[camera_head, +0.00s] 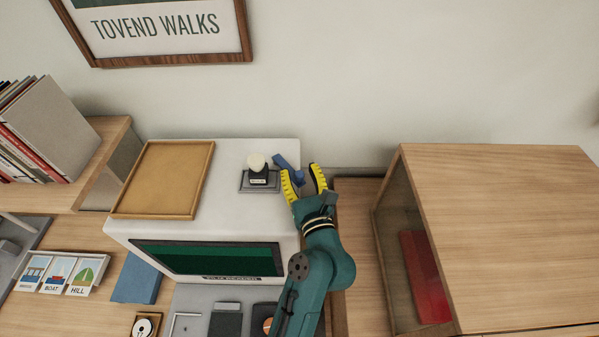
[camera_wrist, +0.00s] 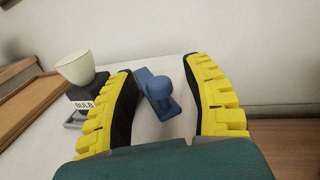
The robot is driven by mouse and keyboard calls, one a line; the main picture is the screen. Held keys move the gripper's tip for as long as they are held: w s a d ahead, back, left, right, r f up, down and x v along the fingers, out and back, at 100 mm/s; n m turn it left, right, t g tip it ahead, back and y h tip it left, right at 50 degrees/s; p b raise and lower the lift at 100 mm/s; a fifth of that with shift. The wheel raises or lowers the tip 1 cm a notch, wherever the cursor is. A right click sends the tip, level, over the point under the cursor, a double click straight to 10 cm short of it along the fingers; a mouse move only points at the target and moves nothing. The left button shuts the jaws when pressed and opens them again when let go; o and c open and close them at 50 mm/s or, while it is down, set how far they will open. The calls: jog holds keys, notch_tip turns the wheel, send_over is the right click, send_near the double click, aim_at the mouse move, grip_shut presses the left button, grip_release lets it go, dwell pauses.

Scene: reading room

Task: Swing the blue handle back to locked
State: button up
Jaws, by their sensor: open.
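The blue handle (camera_head: 287,166) sits on the white top of the film reader (camera_head: 225,155), near its right end. In the wrist view the blue handle (camera_wrist: 158,92) has a flat bar and a rounded knob, and lies between my spread fingers. My gripper (camera_head: 304,180) has yellow ridged fingers and is open, right beside the handle. The wrist view also shows my gripper (camera_wrist: 165,100) with a gap on both sides of the handle; I cannot tell if either finger touches it. The black bulb holder marked BULB (camera_head: 258,176) with a cream top stands just left of the handle.
A wooden tray (camera_head: 164,180) lies on the reader's left part. A wooden cabinet (camera_head: 500,220) with a glass side and a red book (camera_head: 425,277) stands to the right. Books (camera_head: 45,130) stand on a shelf at left. The wall (camera_head: 400,80) is close behind.

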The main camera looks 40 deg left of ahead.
jog(key=v, duration=1.2)
